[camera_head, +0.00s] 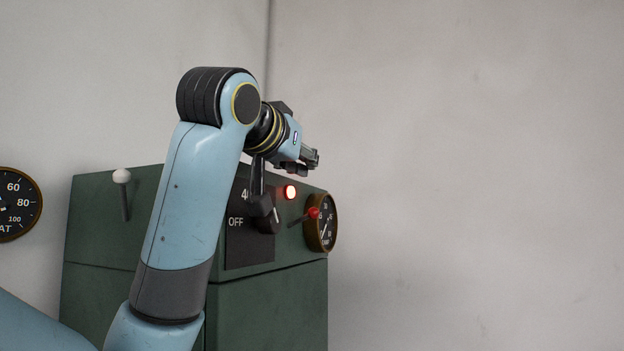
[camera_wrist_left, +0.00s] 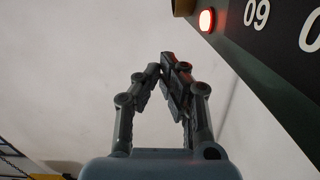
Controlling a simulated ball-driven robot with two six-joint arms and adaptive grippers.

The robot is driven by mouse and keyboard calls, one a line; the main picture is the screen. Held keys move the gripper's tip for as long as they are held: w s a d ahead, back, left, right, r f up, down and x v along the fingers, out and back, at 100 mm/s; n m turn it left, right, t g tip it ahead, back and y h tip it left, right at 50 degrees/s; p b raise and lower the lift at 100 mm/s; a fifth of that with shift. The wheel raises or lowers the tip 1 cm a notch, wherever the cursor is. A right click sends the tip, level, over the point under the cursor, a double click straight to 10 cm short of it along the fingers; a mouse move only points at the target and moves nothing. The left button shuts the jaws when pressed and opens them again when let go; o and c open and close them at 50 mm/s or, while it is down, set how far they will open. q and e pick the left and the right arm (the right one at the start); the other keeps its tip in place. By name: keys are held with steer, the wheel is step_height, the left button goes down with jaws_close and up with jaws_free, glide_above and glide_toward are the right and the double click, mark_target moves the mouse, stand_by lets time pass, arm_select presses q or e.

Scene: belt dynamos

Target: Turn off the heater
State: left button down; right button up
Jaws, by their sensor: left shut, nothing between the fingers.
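A dark green cabinet (camera_head: 90,225) stands against the wall. Its front has a black plate (camera_head: 245,252) marked "OFF" and a partly hidden number starting with 4. A black rotary knob (camera_head: 268,222) sits on the plate, partly covered by a dark part near my wrist. A red lamp (camera_head: 290,192) above the knob is lit; the lamp also glows in the left wrist view (camera_wrist_left: 206,20). My left gripper (camera_head: 314,160) is shut and empty, above the cabinet's top right, apart from the knob. Its fingertips meet in the left wrist view (camera_wrist_left: 166,68). My right gripper is out of view.
A lever with a red ball (camera_head: 313,212) and a brass-rimmed gauge (camera_head: 331,222) are right of the knob. A white-balled lever (camera_head: 122,177) is at the left. Another gauge (camera_head: 18,204) is at the far left. Right of the cabinet is bare wall.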

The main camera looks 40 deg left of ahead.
mark_target(302, 220)
arm_select(q)
steer(key=w+a+f, duration=0.1)
steer(key=w+f, duration=0.3)
steer(key=shift+w+a+f, duration=0.15)
steer(key=shift+w+a, duration=0.05)
steer(key=shift+w, duration=0.05)
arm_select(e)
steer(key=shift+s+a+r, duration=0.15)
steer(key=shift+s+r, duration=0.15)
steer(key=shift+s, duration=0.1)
arm_select(q)
steer(key=shift+p, duration=0.35)
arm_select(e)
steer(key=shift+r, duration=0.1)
